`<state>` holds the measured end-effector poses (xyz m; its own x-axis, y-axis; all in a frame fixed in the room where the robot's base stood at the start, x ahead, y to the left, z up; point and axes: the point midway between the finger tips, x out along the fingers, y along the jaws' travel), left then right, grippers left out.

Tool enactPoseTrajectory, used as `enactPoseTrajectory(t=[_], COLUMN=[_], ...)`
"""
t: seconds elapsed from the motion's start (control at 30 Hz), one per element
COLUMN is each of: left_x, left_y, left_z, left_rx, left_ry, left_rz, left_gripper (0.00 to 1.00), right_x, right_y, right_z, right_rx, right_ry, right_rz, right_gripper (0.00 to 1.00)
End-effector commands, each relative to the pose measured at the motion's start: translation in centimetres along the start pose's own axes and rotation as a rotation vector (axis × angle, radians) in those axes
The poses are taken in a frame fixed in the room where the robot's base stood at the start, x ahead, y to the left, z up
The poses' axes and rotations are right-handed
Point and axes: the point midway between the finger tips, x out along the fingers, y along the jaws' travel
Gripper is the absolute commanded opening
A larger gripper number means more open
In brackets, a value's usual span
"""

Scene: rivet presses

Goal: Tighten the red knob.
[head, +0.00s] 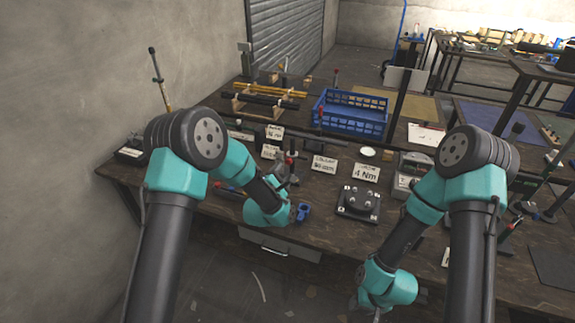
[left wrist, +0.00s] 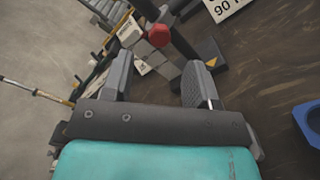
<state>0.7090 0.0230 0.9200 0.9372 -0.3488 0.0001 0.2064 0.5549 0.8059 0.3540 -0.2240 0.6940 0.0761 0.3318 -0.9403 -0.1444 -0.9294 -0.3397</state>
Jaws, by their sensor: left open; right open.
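The red knob (left wrist: 158,35) sits on a dark press with an upright post, seen in the left wrist view just beyond my fingers. My left gripper (left wrist: 160,68) is open and empty, its two fingers on either side of the line to the knob and apart from it. In the head view the left gripper (head: 287,184) is at the front of the bench, close to the small press (head: 291,163), and my arm partly hides it. My right gripper (head: 372,307) is open, low at the bottom of the head view, in front of the bench, away from the press.
A blue ring-shaped part (head: 303,211) lies right of the left gripper. A black plate with fittings (head: 358,202) and several number cards, one reading 4 Nm (head: 366,173), stand nearby. A blue crate (head: 350,112) is farther back.

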Motion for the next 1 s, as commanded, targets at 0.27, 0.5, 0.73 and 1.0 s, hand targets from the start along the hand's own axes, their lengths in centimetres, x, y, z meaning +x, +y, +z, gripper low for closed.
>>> enactPoseTrajectory(t=[0.27,0.5,0.73,1.0], left_x=[4.1,5.7,5.8,5.8], left_y=[0.0,0.0,0.0,0.0], left_z=[0.0,0.0,0.0,0.0], left_rx=[0.0,0.0,0.0,0.0], left_ry=[0.0,0.0,0.0,0.0], left_rz=[0.001,0.0,-0.001,0.0], left_gripper=[0.54,0.54,0.54,0.33], right_x=[0.0,0.0,0.0,0.0], right_y=[0.0,0.0,0.0,0.0], right_z=[0.0,0.0,0.0,0.0], right_rx=[0.0,0.0,0.0,0.0], right_ry=[0.0,0.0,0.0,0.0], right_rz=[0.0,0.0,0.0,0.0], right_gripper=[0.43,0.43,0.43,0.43])
